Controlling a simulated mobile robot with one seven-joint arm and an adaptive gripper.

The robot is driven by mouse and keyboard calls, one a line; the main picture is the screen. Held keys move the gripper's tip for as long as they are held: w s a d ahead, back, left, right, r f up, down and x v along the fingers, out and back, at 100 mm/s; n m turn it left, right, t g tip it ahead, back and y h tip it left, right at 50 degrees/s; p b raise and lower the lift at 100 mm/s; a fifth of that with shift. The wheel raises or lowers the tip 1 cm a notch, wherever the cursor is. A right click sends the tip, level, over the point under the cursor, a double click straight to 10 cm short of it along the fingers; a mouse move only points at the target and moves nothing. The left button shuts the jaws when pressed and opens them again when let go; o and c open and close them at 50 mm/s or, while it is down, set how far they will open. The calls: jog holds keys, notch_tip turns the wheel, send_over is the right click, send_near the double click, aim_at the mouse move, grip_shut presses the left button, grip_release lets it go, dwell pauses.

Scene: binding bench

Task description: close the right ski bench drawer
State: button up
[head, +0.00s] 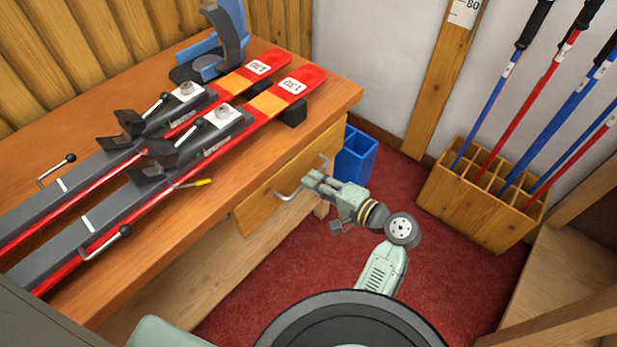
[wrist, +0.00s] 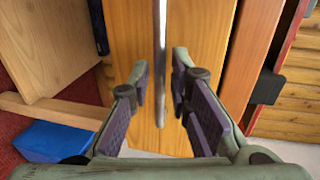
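The right ski bench drawer shows as a light wooden front (head: 262,208) under the bench top's right end, with a metal bar handle (head: 288,194). How far the drawer stands out is hard to tell from here. My gripper (head: 312,181) is at the handle, in front of the drawer. In the wrist view my gripper (wrist: 160,88) is open, its two dark-padded fingers apart. The handle bar (wrist: 160,45) runs between them, with the drawer front (wrist: 203,45) behind. I cannot tell whether either finger touches the bar.
The bench top (head: 335,92) carries two red skis (head: 283,92) in grey clamps. A blue bin (head: 356,155) stands on the red carpet beyond my gripper. A wooden rack (head: 470,210) of ski poles stands at the right. Carpet between is clear.

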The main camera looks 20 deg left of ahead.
jog(key=shift+x, duration=1.3)
jog(key=shift+c, duration=0.4)
grip_shut()
